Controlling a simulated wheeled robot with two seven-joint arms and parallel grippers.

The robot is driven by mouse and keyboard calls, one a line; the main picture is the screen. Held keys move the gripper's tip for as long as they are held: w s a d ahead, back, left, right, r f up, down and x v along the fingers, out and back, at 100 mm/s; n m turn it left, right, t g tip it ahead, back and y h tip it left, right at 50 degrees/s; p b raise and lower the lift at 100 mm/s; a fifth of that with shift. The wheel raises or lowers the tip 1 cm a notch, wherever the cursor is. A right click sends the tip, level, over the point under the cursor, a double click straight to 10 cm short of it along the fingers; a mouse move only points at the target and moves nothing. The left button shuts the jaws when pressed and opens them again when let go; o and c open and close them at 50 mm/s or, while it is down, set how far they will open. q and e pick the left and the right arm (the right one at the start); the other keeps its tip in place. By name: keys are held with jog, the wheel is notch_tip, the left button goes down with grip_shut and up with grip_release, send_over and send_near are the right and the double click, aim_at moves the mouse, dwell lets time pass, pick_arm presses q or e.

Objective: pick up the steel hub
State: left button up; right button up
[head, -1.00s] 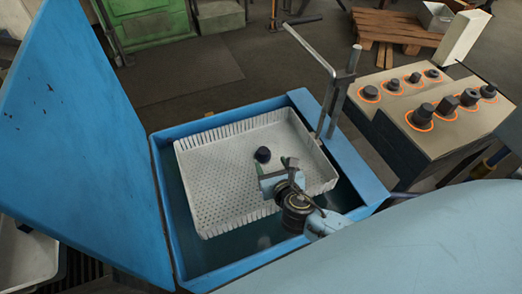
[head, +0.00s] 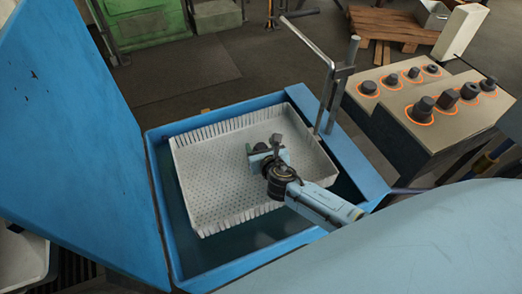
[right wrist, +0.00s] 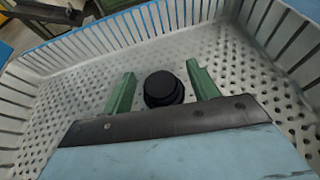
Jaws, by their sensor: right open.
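The steel hub is a dark, round, stepped piece (right wrist: 163,88) on the floor of the white perforated basket (head: 190,200). In the right wrist view it stands between the two green fingers of my right gripper (right wrist: 160,84), which is open, with a gap on each side. In the head view my right gripper (head: 264,147) is over the middle of the basket and hides the hub. Whether the fingertips reach down around the hub's sides is hard to tell. My left gripper is not in view.
The basket sits in a blue tank (head: 160,235) with dark liquid; its big blue lid (head: 70,130) stands open at left. A bent metal handle (head: 325,60) rises at the tank's far right corner. A bench (head: 385,110) at right carries several dark parts ringed in glowing orange.

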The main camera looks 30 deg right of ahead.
grip_shut()
jog(key=shift+r, duration=0.1)
